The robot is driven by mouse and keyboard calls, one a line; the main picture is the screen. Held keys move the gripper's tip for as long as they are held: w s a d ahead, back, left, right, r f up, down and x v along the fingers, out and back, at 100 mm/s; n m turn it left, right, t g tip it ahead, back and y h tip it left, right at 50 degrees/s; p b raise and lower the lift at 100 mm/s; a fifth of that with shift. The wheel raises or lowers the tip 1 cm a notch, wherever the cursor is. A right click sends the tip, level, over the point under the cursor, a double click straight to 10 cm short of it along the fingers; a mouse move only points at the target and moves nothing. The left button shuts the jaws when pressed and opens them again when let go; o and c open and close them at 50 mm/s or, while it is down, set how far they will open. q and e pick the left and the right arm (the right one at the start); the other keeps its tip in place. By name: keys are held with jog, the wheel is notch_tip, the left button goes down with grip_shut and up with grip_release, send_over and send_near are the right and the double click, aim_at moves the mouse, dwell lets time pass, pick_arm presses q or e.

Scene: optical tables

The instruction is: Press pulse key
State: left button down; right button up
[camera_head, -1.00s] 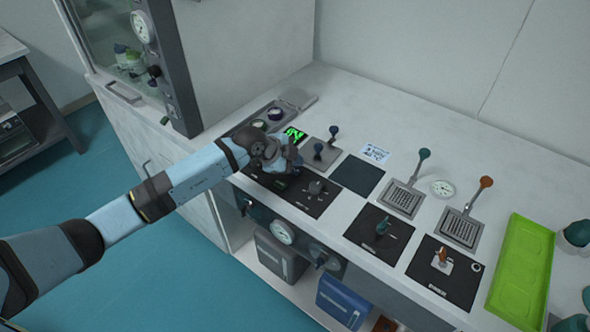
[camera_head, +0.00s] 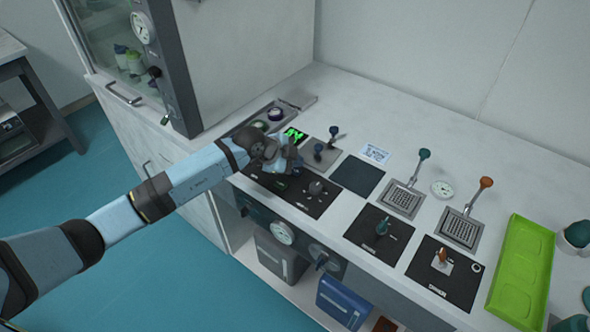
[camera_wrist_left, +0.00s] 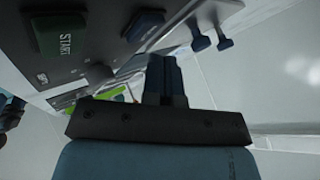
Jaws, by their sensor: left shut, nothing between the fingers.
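That view shows a green START button (camera_wrist_left: 62,34) at the upper left and a dark key or button (camera_wrist_left: 143,24) closer to the fingers. I cannot read a pulse label, and the wrist hides part of the panel in the head view. Contact with a key cannot be told. My right gripper is not in view.
Farther right are a teal-knobbed lever (camera_head: 424,155), an orange-knobbed lever (camera_head: 486,183) and a green tray (camera_head: 525,265). A glass-fronted cabinet (camera_head: 180,70) rises at the left.

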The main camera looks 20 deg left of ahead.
aim_at(295, 172)
pick_arm(q)
jog(key=shift+f, duration=0.3)
dwell(0.5)
jog(key=shift+f, duration=0.55)
dwell(0.6)
jog(key=shift+r+p, duration=0.15)
jog(key=shift+p, duration=0.2)
jog(key=shift+r+p, duration=0.75)
jog(key=shift+p, duration=0.2)
notch_tip(295, 172, up, 5)
jog(key=p, duration=0.5)
dwell(0.5)
